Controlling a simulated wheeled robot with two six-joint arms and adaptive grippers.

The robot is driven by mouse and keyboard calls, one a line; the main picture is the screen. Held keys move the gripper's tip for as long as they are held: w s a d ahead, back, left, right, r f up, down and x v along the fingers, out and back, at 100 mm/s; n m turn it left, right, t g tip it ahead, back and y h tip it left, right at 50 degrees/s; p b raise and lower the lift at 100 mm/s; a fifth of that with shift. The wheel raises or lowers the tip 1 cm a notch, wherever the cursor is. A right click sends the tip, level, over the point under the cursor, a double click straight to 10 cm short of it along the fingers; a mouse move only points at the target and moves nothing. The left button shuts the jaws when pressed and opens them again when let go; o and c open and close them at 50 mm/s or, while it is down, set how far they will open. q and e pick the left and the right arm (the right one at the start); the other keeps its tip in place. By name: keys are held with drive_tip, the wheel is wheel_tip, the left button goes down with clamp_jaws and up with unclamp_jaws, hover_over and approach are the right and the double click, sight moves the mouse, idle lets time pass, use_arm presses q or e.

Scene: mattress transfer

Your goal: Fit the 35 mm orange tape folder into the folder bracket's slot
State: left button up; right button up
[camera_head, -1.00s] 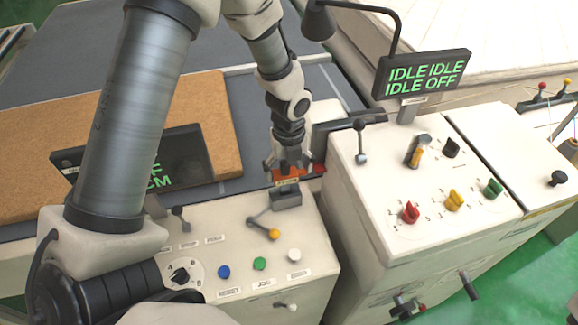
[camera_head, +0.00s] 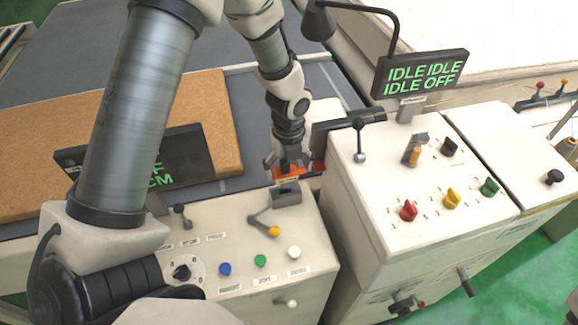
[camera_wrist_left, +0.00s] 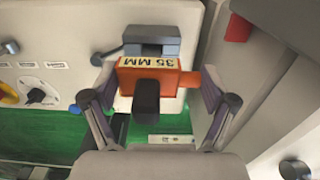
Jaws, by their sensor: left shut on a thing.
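The orange tape folder (camera_wrist_left: 190,80), with a pale "35 MM" label and a dark knob, sits between the two fingers of my left gripper (camera_wrist_left: 157,78) in the left wrist view. The gripper is shut on it. In the head view my left gripper (camera_head: 291,168) points down at the console's back edge, with the orange folder (camera_head: 290,179) under its fingers. The grey folder bracket (camera_head: 287,194) is right in front of the folder; it also shows in the wrist view (camera_wrist_left: 152,40), just beyond the label edge. I cannot tell whether the folder is in the slot. My right gripper is not in view.
The front console holds a lever with a yellow knob (camera_head: 273,231) and blue, green and white buttons. A taller cabinet with red (camera_head: 408,211), yellow and green knobs stands close on the right. A dark display (camera_head: 422,75) reads IDLE. A brown mattress panel (camera_head: 220,110) lies behind on the left.

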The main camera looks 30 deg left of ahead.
sight(289, 186)
use_arm(q)
drive_tip(key=shift+p, duration=0.4)
idle(0.6)
drive_tip(key=shift+p, duration=0.4)
drive_tip(key=shift+f+b, duration=1.55)
drive_tip(key=shift+f, duration=1.3)
drive_tip(key=o, duration=1.2)
drive_tip(key=shift+r, duration=0.1)
